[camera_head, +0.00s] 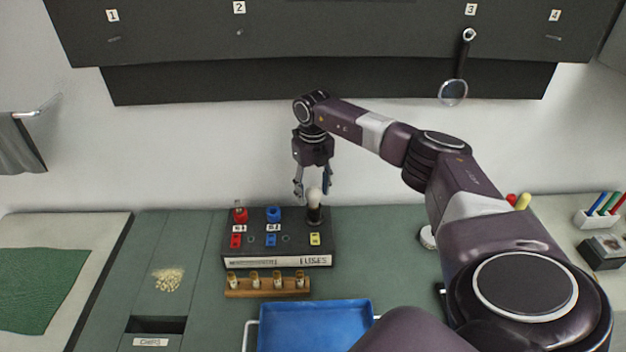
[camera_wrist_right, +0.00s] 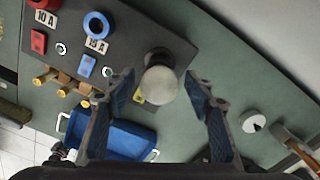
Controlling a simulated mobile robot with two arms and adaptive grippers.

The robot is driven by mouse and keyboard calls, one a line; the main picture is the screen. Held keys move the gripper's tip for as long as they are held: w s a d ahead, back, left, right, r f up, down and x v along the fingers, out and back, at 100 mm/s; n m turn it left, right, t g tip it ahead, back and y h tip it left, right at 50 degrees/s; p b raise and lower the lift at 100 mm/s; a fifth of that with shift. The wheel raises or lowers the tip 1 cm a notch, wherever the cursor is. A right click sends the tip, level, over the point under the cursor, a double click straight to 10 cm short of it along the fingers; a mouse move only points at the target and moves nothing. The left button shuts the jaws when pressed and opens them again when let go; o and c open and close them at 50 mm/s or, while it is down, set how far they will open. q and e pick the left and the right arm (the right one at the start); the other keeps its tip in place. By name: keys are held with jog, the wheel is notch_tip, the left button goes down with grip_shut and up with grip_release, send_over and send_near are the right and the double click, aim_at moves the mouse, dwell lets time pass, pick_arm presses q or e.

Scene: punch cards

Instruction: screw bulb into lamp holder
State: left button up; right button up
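The bulb (camera_head: 313,196) is a pale round globe standing upright at the right end of the dark fuse box (camera_head: 270,246). It sits over a dark lamp holder (camera_head: 315,214); how deep it is seated I cannot tell. My right gripper (camera_head: 312,188) points down just above the bulb. In the right wrist view the bulb (camera_wrist_right: 160,85) shows between and beyond the spread fingertips (camera_wrist_right: 161,80), with gaps on both sides. The holder (camera_wrist_right: 158,56) is partly hidden behind the bulb there. My left gripper is not in view.
The box carries a red part (camera_head: 240,214), a blue ring (camera_head: 273,214) and coloured switches. A wooden rack with several fuses (camera_head: 267,293) and a blue tray (camera_head: 314,325) lie in front. Chips (camera_head: 168,279) lie left. A magnifier (camera_head: 453,92) hangs on the back board.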

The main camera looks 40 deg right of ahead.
jog(key=shift+o, duration=0.2)
jog(key=shift+n+b, duration=0.35)
jog(key=shift+n, duration=0.35)
jog(key=n+b, duration=0.1)
jog(key=n, duration=0.4)
jog(key=shift+a, duration=0.15)
jog(key=n+b, duration=0.1)
jog(key=n, duration=0.3)
jog(key=shift+a, duration=0.1)
jog(key=n, duration=0.5)
jog(key=shift+s+n+b, duration=0.1)
jog(key=shift+n+b, duration=0.2)
jog(key=shift+b, duration=0.1)
jog(key=shift+c, duration=0.6)
